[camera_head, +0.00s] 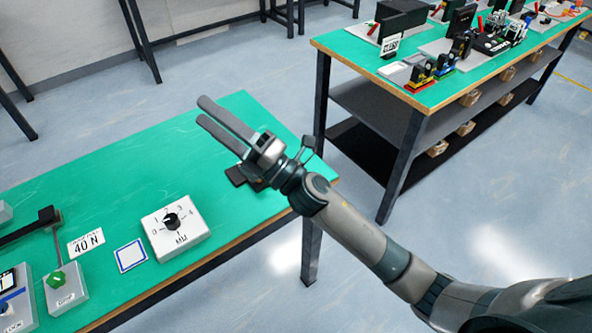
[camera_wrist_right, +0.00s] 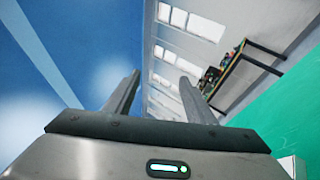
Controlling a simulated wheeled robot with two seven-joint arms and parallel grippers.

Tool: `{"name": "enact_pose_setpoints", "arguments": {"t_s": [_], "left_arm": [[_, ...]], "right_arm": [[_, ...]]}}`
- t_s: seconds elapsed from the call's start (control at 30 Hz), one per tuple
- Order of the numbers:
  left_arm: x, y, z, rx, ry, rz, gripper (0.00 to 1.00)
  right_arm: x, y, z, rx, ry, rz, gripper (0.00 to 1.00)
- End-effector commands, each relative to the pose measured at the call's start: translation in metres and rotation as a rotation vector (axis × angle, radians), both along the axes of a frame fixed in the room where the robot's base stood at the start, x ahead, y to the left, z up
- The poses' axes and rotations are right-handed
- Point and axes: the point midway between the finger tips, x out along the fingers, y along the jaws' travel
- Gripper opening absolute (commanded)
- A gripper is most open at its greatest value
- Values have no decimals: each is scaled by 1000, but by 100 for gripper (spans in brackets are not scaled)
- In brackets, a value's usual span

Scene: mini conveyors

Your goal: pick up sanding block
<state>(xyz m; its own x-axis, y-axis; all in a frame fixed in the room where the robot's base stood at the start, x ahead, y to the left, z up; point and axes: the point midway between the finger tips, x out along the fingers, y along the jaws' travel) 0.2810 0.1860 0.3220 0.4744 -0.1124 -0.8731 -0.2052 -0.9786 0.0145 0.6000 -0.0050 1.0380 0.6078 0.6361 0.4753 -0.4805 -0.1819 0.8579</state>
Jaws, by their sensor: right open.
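A small dark flat block (camera_head: 236,175) lies on the green table (camera_head: 110,200) near its right end. It may be the sanding block, but my right gripper and wrist cover part of it. My right gripper (camera_head: 202,109) is open and empty, its fingers pointing to the upper left, past the block. In the right wrist view the two fingers (camera_wrist_right: 160,78) stand apart with nothing between them. The block does not show in that view. My left gripper is not in view.
A white dial box (camera_head: 175,228), a blue-framed white square (camera_head: 131,255), a "40 N" label (camera_head: 86,242) and a box with a green knob (camera_head: 62,284) are at the table's front left. A second green table (camera_head: 350,48) with many parts stands at the back right.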

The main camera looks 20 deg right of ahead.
Motion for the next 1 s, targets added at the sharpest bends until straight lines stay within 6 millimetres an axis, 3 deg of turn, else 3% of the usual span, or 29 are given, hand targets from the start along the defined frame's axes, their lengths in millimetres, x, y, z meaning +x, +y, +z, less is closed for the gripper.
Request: {"name": "enact_pose_setpoints", "arguments": {"t_s": [0.1,0.23,0.37,0.47,0.57,0.73,0.87,1.0], "left_arm": [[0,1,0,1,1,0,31],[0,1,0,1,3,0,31],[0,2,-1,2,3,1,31],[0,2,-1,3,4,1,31],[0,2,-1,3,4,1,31],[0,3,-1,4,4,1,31],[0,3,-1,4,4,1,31],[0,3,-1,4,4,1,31]], "right_arm": [[-18,43,18,-217,-263,122,50],[-39,77,10,-465,-530,260,50],[-51,92,-18,-727,-769,403,50],[-50,87,-46,-937,-930,519,50],[-41,68,-76,-1155,-1062,645,50],[-6,0,-111,-1540,-1207,878,50],[26,-71,-114,-1818,-1226,1069,50],[49,-138,-100,-2039,-1174,1240,50]]}}
